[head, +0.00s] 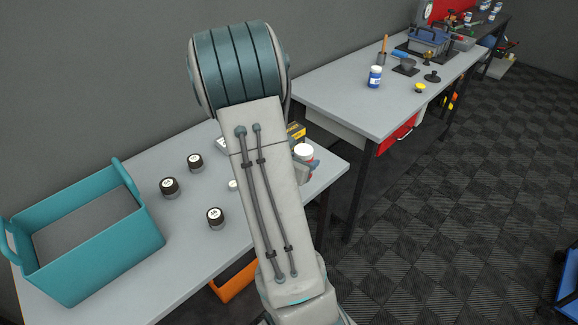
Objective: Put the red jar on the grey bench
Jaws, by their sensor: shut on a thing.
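A white-lidded jar (303,152) shows just right of my arm, over the right end of the near grey bench (190,250). Its body is mostly hidden, with a hint of red below the lid, so I cannot be sure that it is the red jar. I cannot tell whether it rests on the bench. A second grey bench (335,92) stands beyond, to the right. My arm crosses the middle of the view and hides my gripper and part of the near bench.
A teal crate (140,222) stands at the left of the near bench. A yellow box (296,132) is partly behind my arm.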

